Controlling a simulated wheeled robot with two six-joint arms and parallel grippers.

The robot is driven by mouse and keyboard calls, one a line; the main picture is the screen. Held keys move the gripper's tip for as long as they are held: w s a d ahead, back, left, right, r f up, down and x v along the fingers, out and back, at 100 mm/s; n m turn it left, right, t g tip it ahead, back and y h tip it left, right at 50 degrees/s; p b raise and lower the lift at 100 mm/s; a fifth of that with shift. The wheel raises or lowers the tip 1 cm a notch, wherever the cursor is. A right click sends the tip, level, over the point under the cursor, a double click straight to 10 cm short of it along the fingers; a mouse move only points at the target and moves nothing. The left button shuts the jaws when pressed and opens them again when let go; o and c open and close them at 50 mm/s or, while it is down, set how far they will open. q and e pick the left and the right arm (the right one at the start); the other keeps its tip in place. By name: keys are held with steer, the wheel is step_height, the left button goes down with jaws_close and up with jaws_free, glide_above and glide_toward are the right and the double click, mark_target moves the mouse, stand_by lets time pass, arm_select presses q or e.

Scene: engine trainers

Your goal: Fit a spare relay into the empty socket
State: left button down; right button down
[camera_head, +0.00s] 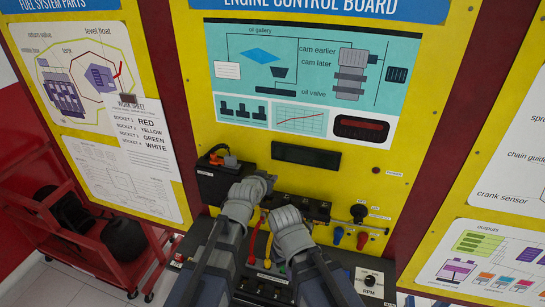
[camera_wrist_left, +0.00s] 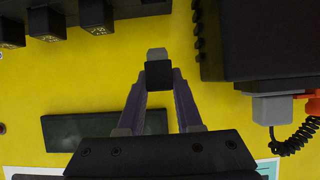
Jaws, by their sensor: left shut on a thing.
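My left gripper (camera_head: 267,179) is in front of the yellow board, near the black box. In the left wrist view it (camera_wrist_left: 159,100) is shut on a small dark block with a grey end, seemingly a relay (camera_wrist_left: 159,75). The held relay looks apart from the black blocks. A row of black blocks (camera_head: 319,209) runs along the lower board; several of these blocks (camera_wrist_left: 95,14) show in the left wrist view. I cannot tell which socket is empty. My right gripper (camera_head: 284,214) is low in front of the row, its fingers hidden by its wrist.
A black box (camera_head: 211,186) with an orange connector stands left of my left gripper. A dark display (camera_head: 306,155) is above the row. Coloured cables (camera_head: 268,247) hang between my arms. A work sheet (camera_head: 143,137) lists socket colours: red, yellow, green, white.

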arm_select(q)
steer(key=shift+s, duration=0.2)
steer(key=shift+w+f+b, duration=0.15)
steer(key=shift+f+b, duration=0.55)
steer(key=shift+b, duration=0.15)
step_height(320, 180, down, 4)
steer(key=b, duration=0.4)
steer(key=shift+f+b, duration=0.85)
steer(key=shift+b, duration=0.05)
stand_by(0.4)
steer(key=c, duration=0.8)
jaws_free()
steer(key=shift+r, duration=0.1)
steer(key=shift+r+p+v, duration=0.15)
steer(key=shift+p+v, duration=0.65)
steer(key=shift+v, duration=0.5)
steer(key=shift+r+p+v, duration=0.15)
steer(key=shift+p+v, duration=0.65)
steer(key=shift+v, duration=0.5)
steer(key=shift+w+r, duration=0.1)
steer(key=shift+w, duration=0.1)
